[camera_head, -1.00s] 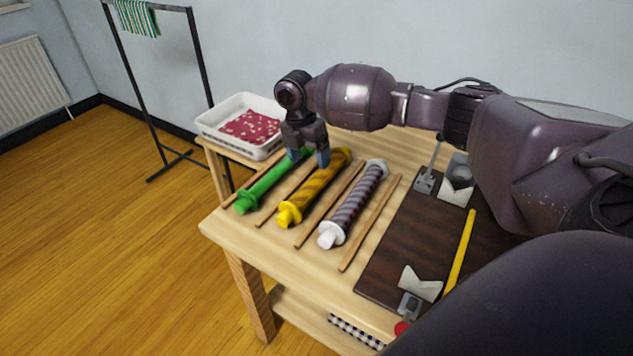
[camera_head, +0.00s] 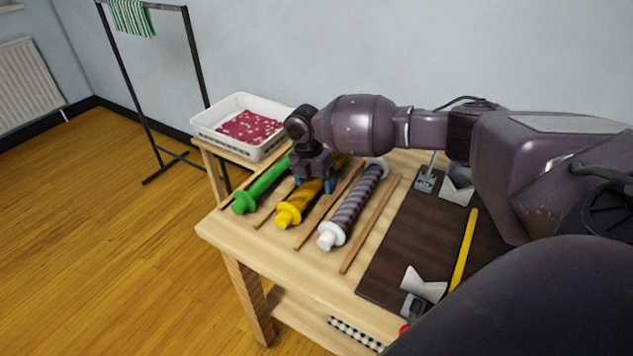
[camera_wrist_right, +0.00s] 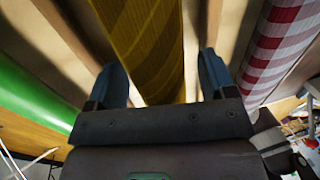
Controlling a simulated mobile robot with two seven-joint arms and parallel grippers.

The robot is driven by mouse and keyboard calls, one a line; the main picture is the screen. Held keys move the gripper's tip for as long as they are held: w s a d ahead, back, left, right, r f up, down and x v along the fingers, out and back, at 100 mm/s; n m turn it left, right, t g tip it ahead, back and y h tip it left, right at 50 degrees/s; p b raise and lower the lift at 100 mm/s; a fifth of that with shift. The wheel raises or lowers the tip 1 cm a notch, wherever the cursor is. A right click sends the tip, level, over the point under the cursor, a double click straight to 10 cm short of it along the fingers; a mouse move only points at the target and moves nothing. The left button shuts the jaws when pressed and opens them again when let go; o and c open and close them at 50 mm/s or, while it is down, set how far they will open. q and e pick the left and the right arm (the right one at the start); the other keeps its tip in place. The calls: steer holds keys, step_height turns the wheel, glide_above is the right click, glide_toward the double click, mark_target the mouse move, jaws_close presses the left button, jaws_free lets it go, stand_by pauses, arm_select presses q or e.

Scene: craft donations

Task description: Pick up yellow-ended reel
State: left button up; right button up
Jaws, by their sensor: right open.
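The yellow-ended reel (camera_head: 290,213) lies on the wooden table between thin wooden strips, wound with yellow and brown striped material. My right gripper (camera_head: 316,184) is over its middle and hides part of it. In the right wrist view the reel (camera_wrist_right: 148,40) runs between the two open fingers of my right gripper (camera_wrist_right: 160,85), with a gap beside it. The green reel (camera_head: 262,187) lies to its left, and the white-ended reel (camera_head: 352,207) with grey and dark red stripes to its right. My left gripper is not in view.
A white tray (camera_head: 203,133) with red patterned cloth stands at the back left. A dark board (camera_head: 408,243) with metal brackets and a yellow stick (camera_head: 464,248) lies on the right of the table. A black rack (camera_head: 197,60) stands behind, left.

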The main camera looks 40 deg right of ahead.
steer(key=c, duration=1.1)
steer(key=shift+r, duration=0.15)
